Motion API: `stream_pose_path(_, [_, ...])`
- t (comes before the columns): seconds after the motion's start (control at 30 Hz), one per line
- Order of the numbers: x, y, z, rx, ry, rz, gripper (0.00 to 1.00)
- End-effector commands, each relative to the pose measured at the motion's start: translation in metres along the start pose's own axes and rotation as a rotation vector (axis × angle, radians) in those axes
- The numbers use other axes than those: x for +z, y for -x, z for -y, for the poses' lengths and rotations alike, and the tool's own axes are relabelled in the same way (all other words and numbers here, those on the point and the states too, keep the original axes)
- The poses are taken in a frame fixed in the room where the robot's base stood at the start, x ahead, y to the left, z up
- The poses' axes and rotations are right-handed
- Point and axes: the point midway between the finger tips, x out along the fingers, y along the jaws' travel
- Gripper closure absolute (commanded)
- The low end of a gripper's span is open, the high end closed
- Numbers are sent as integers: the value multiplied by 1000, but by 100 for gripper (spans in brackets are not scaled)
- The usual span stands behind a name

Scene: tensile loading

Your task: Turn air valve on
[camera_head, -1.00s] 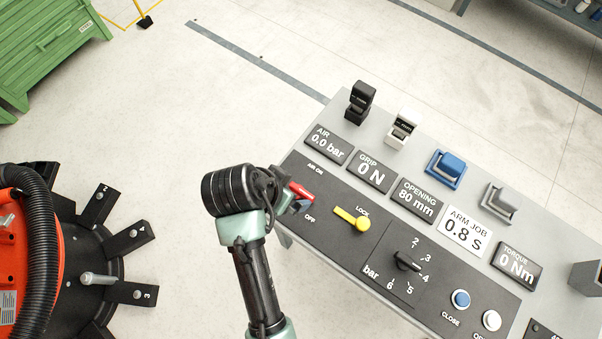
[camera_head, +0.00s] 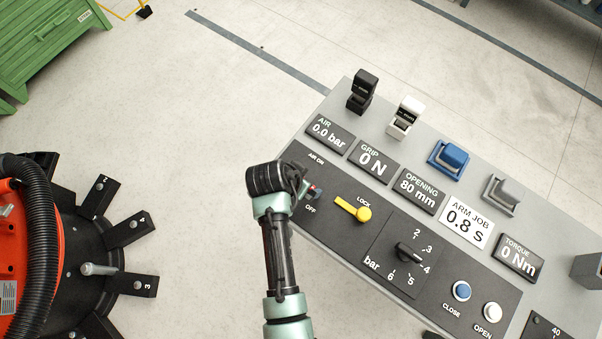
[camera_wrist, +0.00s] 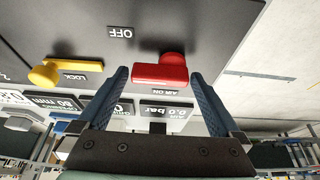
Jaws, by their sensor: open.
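The air valve has a red handle (camera_wrist: 160,73) on a dark panel between the labels OFF and AIR ON. In the wrist view it appears between my open fingertips, slightly ahead of them, close to the AIR ON label. I cannot tell whether a finger touches it. In the head view only a small red part of the handle (camera_head: 317,188) shows beside my gripper; my wrist hides the rest. My gripper (camera_wrist: 159,84) is open, its two blue fingers on either side of the handle. The air display (camera_head: 325,130) reads 0.0 bar.
A yellow lock lever (camera_head: 352,209) sits right of the valve. A black pressure knob (camera_head: 408,252) and the close (camera_head: 461,291) and open (camera_head: 492,312) buttons lie farther along the panel. Several rocker switches line the back edge. An orange and black machine (camera_head: 35,240) stands at the left.

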Motion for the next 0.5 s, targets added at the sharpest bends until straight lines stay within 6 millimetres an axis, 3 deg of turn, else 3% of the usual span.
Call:
stream_pose_path(0.17, [0, 0, 0, 0, 0, 0, 2])
stream_pose_path(0.5, [0, 0, 0, 0, 0, 0, 63])
